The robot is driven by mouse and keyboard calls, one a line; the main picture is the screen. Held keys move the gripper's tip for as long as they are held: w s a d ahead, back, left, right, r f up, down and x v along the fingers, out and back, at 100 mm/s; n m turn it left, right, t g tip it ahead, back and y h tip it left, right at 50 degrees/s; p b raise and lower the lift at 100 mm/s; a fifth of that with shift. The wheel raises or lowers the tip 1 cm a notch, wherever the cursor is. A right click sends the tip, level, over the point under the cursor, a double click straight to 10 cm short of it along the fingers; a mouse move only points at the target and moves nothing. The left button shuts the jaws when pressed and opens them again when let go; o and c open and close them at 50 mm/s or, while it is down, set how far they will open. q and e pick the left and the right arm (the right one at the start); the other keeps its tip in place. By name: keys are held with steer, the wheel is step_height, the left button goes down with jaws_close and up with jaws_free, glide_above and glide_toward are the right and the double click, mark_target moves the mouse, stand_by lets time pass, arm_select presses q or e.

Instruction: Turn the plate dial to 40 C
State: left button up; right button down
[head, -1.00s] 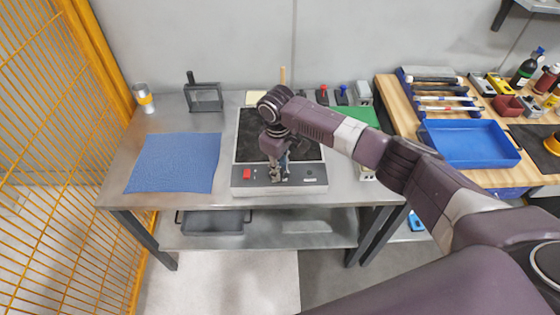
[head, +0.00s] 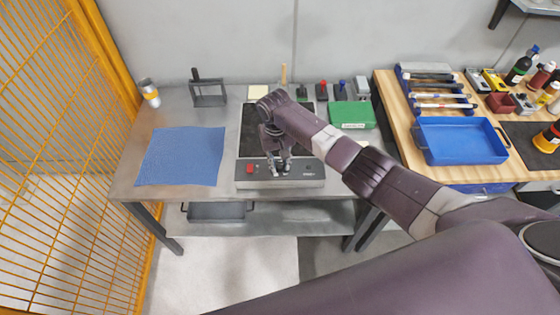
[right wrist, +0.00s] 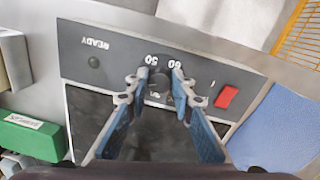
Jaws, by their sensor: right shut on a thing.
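The hot plate has a black top (head: 254,130) and a grey front panel (head: 306,175) with a red switch (head: 250,169). My right gripper (head: 280,168) reaches down to the panel's middle. In the right wrist view, its two blue-padded fingers (right wrist: 157,88) are shut on the dark plate dial (right wrist: 159,78), one on each side. The printed marks 50 and 60 show beside the dial; other marks are covered by the fingers. I cannot read the dial's pointer. The READY lamp (right wrist: 94,62) looks dark. My left gripper is out of view.
A blue mat (head: 182,156) lies left of the plate. A green box (head: 352,114) is behind right, with several small items along the back. A wooden bench with a blue tray (head: 460,142) stands at the right. An orange mesh fence (head: 60,150) borders the left.

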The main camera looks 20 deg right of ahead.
mark_target(278, 166)
steer(key=shift+w+r+m, duration=0.1)
steer(key=shift+w+m, duration=0.05)
steer(key=shift+m, duration=0.15)
stand_by(0.4)
steer(key=c, duration=1.7)
jaws_free()
steer(key=shift+o, duration=0.2)
steer(key=shift+r, duration=0.1)
step_height(278, 166, up, 12)
steer(key=shift+a, duration=0.35)
steer(key=shift+f, duration=0.2)
